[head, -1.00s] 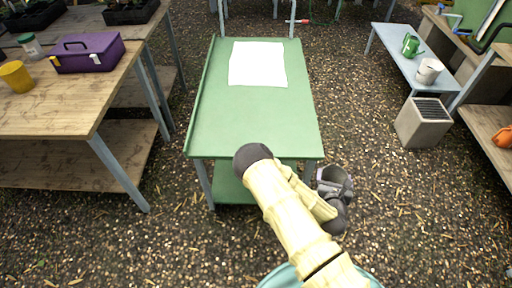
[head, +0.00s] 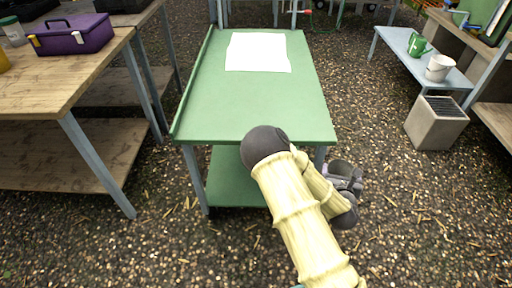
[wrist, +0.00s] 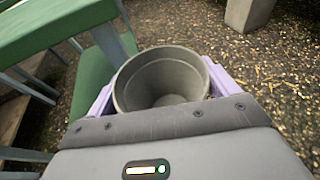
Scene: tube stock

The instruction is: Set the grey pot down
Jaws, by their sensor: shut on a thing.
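The grey pot (wrist: 161,78) is round, open-topped and empty; it fills the middle of the wrist view. My gripper (wrist: 160,92) has its two purple fingers on either side of the pot and is shut on it. In the head view my gripper (head: 346,172) is low at the right of the green table's near end, partly behind my arm, and the pot there is hard to make out. The pot is held upright or nearly so, beside the table and off its top.
The green table (head: 240,108) has a white sheet (head: 258,52) at its far end; the rest of its top is clear. A wooden bench (head: 60,75) with a purple toolbox (head: 72,34) stands left. A grey planter (head: 436,122) and a blue bench (head: 405,58) with a white pot (head: 439,68) stand right.

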